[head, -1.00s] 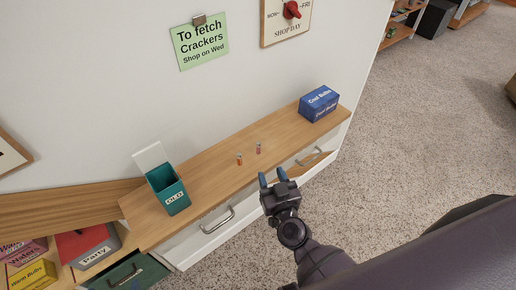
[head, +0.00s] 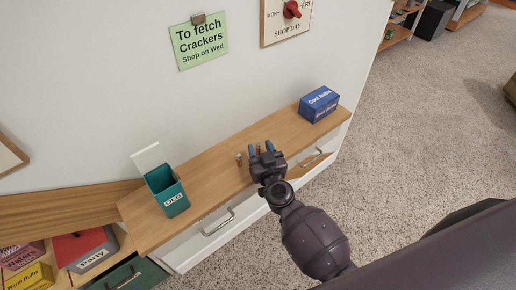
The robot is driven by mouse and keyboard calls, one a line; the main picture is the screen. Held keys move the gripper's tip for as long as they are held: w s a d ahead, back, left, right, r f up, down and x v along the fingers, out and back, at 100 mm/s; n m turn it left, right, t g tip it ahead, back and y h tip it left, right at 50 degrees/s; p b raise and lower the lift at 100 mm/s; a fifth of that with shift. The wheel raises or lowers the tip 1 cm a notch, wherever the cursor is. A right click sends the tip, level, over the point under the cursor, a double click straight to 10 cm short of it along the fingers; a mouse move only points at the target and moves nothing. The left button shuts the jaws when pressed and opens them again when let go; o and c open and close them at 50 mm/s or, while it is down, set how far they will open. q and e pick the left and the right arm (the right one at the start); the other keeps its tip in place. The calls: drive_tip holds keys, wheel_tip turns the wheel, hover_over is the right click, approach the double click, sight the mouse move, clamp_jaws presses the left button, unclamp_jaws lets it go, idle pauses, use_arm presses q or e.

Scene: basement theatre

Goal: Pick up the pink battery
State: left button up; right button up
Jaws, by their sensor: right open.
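Two small upright batteries stand on the wooden top of the drawer cabinet. The pinkish one (head: 259,148) is the right one of the two, and its lower part is hidden by my right gripper. The other, orange-red battery (head: 239,159) stands just to its left, outside the fingers. My right gripper (head: 261,149) is open over the cabinet top. Its two blue-grey fingertips appear on either side of the pinkish battery; I cannot tell whether they touch it. My left gripper is not in view.
A teal open-lidded box marked OLD (head: 172,197) stands at the left of the cabinet top (head: 212,172). A blue bulb box (head: 319,104) stands at its right end. The wall is behind. Drawers with handles are below, with boxes at lower left.

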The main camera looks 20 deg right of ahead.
drive_tip(key=shift+w, duration=0.1)
clamp_jaws()
drive_tip(key=shift+r, duration=0.15)
